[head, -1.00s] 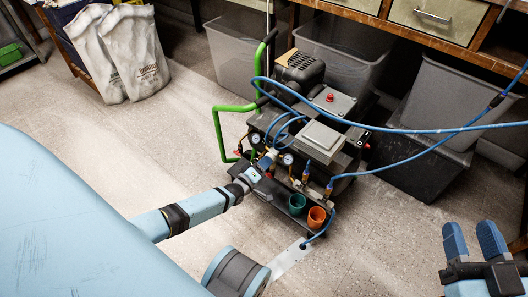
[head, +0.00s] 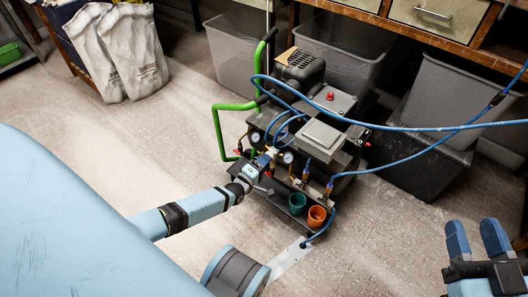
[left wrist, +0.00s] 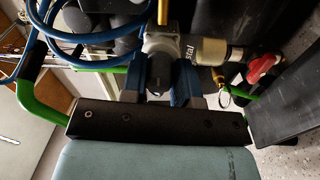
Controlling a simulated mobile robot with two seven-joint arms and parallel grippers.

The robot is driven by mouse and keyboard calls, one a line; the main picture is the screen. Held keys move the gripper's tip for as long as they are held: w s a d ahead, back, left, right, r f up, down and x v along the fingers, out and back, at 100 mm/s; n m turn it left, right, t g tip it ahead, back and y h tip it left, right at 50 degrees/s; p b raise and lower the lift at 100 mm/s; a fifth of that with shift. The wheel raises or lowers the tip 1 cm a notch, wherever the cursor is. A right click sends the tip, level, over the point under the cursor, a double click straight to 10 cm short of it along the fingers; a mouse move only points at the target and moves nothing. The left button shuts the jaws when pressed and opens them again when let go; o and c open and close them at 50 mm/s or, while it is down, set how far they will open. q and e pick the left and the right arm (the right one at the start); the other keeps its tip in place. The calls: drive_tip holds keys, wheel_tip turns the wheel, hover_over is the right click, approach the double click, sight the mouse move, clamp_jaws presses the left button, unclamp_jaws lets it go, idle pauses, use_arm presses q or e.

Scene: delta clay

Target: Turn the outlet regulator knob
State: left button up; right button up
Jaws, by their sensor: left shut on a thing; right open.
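The compressor unit (head: 305,130) stands on the floor with gauges, valves and blue hoses on its near side. My left gripper (head: 262,162) reaches its front fittings beside a round gauge (head: 288,157). In the left wrist view its blue fingers (left wrist: 172,84) are shut around the dark outlet regulator knob (left wrist: 160,72), below the grey regulator body (left wrist: 163,44). The fingers hide the sides of the knob. My right gripper (head: 478,240) is open and empty at the lower right, well away from the unit.
Green (head: 297,203) and orange (head: 317,216) cups sit at the unit's front. A red-handled valve (left wrist: 264,66) is beside the regulator. A blue hose (head: 430,129) runs right.

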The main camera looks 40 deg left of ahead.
use_arm(q)
drive_tip(key=o, duration=0.9)
drive_tip(key=shift+o, duration=0.2)
drive_tip(key=s+a+p, duration=0.1)
drive_tip(key=s+p, duration=0.3)
drive_tip(key=s, duration=1)
drive_tip(key=shift+f+p, duration=0.4)
use_arm(e)
drive_tip(key=shift+s+a+f+m+g+h, duration=0.2)
drive_tip(key=shift+s+a+m+g, duration=0.3)
drive_tip(key=shift+m, duration=0.35)
drive_tip(key=shift+s+a+f+m+g+h, duration=0.2)
drive_tip(key=shift+s+m+g, duration=0.1)
drive_tip(key=shift+s+m, duration=0.45)
drive_tip(key=shift+w+r, duration=0.1)
drive_tip(key=shift+w, duration=0.1)
